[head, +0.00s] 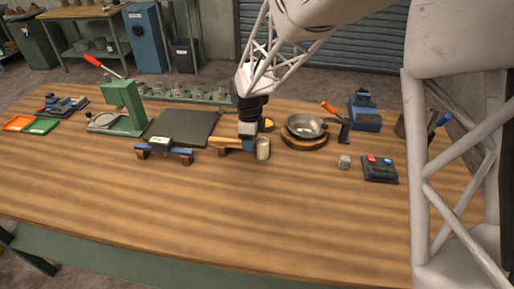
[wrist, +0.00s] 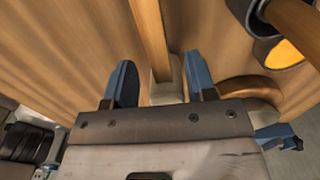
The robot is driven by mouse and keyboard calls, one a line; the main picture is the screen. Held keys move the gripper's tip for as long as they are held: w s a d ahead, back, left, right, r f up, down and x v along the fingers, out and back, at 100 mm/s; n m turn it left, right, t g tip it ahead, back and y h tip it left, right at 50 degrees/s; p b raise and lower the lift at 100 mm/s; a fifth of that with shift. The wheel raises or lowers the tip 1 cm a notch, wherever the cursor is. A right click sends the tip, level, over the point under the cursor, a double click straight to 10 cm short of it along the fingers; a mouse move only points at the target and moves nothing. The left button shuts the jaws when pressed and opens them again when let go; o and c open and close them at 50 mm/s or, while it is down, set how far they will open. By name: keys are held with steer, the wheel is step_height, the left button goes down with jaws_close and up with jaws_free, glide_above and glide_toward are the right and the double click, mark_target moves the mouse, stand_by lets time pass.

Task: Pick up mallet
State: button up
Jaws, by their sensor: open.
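The mallet's likely wooden handle (head: 230,142) lies left of my gripper in the head view, near a pale upright cylinder (head: 263,149) that looks like its head. My gripper (head: 248,143) is pointed down right beside them. In the wrist view a wooden bar (wrist: 148,35) runs down between the two blue fingers of my open gripper (wrist: 160,82), with gaps on both sides. A pale block shows at the lower end of the bar. The palm hides what lies below, so I cannot tell how the bar and head join.
A dark cylinder with a yellow face (wrist: 285,52) is close at the upper right. A green press (head: 123,105) stands left. The front of the table is clear.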

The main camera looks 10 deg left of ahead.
steer(key=shift+f, duration=1.5)
jaws_close()
